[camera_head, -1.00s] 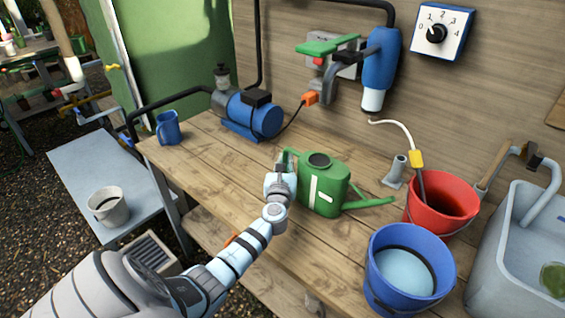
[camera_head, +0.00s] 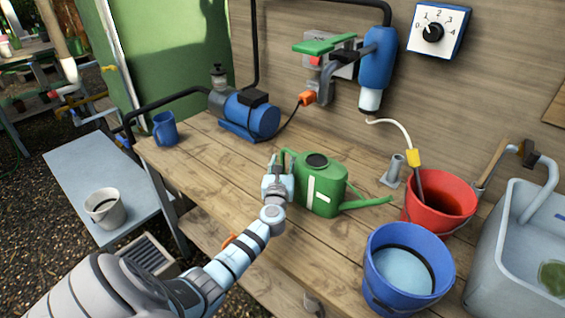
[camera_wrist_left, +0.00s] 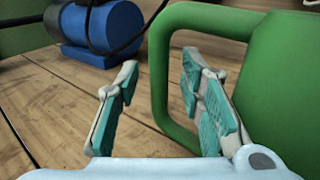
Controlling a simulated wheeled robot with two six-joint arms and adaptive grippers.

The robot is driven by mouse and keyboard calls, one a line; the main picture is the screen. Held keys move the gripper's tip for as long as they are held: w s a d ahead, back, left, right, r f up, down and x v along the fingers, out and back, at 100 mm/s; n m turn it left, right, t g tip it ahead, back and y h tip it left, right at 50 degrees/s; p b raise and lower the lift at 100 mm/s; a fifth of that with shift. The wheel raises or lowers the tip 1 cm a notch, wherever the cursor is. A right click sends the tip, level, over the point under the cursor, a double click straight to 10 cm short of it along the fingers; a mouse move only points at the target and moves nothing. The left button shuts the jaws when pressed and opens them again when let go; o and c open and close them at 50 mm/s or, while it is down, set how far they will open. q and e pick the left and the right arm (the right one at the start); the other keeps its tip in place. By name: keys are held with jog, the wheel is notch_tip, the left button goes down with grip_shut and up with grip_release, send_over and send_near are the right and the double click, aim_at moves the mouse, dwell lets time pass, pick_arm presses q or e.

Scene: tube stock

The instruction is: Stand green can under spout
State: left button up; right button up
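The green can (camera_head: 325,188) is a watering can with a white stripe. It stands upright on the wooden bench, its long spout toward the right. My left gripper (camera_head: 276,166) is at its handle, on the left side of the can. In the left wrist view the gripper (camera_wrist_left: 158,100) is open, and the green handle (camera_wrist_left: 158,75) shows in the gap between the fingers; neither finger visibly presses on it. The spout (camera_head: 370,99) is the white outlet under a blue wall-mounted body, up and to the right of the can. My right gripper is not in view.
A blue pump (camera_head: 248,118) and a blue mug (camera_head: 165,130) stand on the bench to the left. A red bucket (camera_head: 438,225) and a blue bucket (camera_head: 375,285) stand to the right. A grey stub (camera_head: 393,170) is below the outlet. A dial (camera_head: 447,22) is on the wall.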

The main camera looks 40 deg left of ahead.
pick_arm(q)
jog(key=v, duration=0.8)
jog(key=shift+s+r, duration=0.1)
dwell(0.4)
